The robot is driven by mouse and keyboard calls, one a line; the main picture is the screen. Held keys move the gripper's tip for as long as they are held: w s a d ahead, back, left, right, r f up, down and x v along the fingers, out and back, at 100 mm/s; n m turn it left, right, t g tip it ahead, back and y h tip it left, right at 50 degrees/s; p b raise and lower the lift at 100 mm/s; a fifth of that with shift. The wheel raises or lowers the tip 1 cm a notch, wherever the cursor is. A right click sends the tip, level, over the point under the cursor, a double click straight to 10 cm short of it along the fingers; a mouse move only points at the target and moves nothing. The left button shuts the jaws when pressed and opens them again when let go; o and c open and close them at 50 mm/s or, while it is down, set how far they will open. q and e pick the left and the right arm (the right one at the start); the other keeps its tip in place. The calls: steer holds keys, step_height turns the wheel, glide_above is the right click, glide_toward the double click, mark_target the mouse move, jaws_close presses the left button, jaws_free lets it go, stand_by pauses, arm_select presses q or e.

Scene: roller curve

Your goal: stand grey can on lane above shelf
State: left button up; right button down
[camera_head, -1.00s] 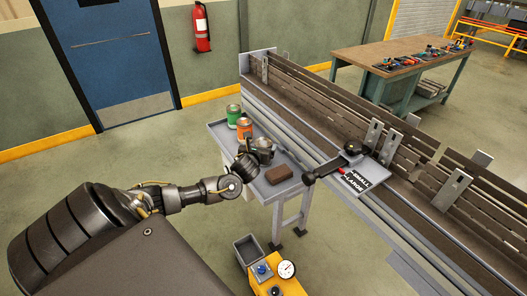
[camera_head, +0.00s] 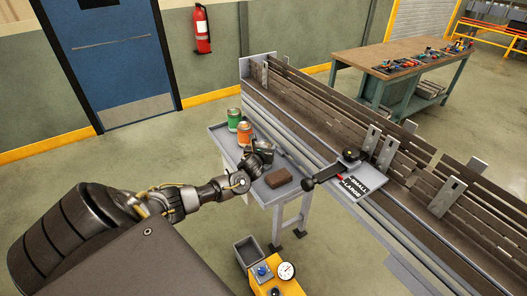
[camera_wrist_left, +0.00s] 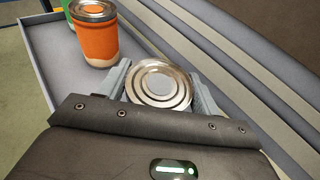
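The grey can (camera_head: 263,147) stands upright on the grey shelf (camera_head: 222,131) beside the conveyor. My left gripper (camera_head: 258,157) is at it, fingers low around its sides. In the left wrist view the can's ringed metal lid (camera_wrist_left: 158,84) lies between the two grey fingers (camera_wrist_left: 160,90), one on each side, with no clear gap. Its lid hides where they meet the can, so I cannot tell if they press on it. The lane (camera_head: 290,127) runs along the conveyor above the shelf. My right gripper is not in view.
An orange can (camera_head: 244,131) and a green can (camera_head: 234,118) stand behind on the shelf; the orange one is close in the wrist view (camera_wrist_left: 97,40). A brown block (camera_head: 278,178) lies in front.

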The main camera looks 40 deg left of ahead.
arm_select(q)
steer(key=c, duration=0.8)
steer(key=shift+o, duration=0.2)
steer(key=shift+r, duration=0.15)
steer(key=shift+r+b, duration=0.25)
steer(key=shift+b, duration=0.1)
step_height(320, 180, up, 2)
steer(key=shift+b, duration=0.95)
steer(key=s+d+r+b, duration=0.4)
steer(key=s+r+b, duration=0.3)
steer(key=s+r, duration=0.3)
steer(key=s, duration=0.3)
steer(key=shift+s+r, duration=0.15)
steer(key=shift+s, duration=0.15)
